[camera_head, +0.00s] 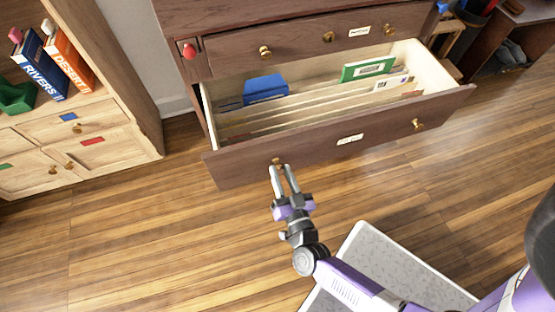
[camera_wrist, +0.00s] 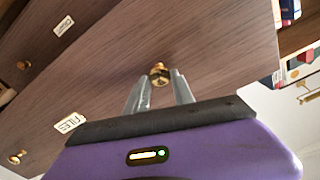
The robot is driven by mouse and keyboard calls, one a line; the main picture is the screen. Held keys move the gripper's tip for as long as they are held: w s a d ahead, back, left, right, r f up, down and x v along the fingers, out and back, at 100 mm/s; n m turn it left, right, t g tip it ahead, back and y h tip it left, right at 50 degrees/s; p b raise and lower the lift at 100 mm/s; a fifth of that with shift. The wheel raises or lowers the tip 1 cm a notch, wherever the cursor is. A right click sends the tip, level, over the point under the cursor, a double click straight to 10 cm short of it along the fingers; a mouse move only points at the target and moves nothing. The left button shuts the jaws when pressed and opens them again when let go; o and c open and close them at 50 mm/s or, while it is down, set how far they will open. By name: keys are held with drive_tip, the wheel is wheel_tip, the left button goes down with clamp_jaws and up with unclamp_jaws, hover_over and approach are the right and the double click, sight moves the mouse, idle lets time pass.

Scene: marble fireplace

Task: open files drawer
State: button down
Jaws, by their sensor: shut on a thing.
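The files drawer (camera_head: 330,148) is the lower drawer of a dark wood chest and stands well pulled out, its pale inside showing folders. Its front carries a white label (camera_head: 350,139) that reads FILES in the wrist view (camera_wrist: 70,122). It has a brass left knob (camera_head: 277,161) and a brass right knob (camera_head: 417,124). My gripper (camera_head: 282,168) is at the left knob, and in the wrist view its two fingers (camera_wrist: 160,85) are shut on that knob (camera_wrist: 160,72). The fingers partly hide the knob.
A closed drawer (camera_head: 310,42) with brass knobs sits above. Inside the files drawer are a blue folder (camera_head: 265,88) and a green folder (camera_head: 368,68). A light wood cabinet (camera_head: 120,115) with books stands at left. Wooden floor (camera_head: 150,230) before the drawer is clear.

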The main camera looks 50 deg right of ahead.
drive_tip(key=shift+v, duration=0.9)
drive_tip(key=c, duration=1.1)
unclamp_jaws()
drive_tip(key=shift+s, duration=0.1)
drive_tip(key=p+v, duration=0.1)
drive_tip(key=v, duration=0.6)
drive_tip(key=shift+s+a, duration=0.25)
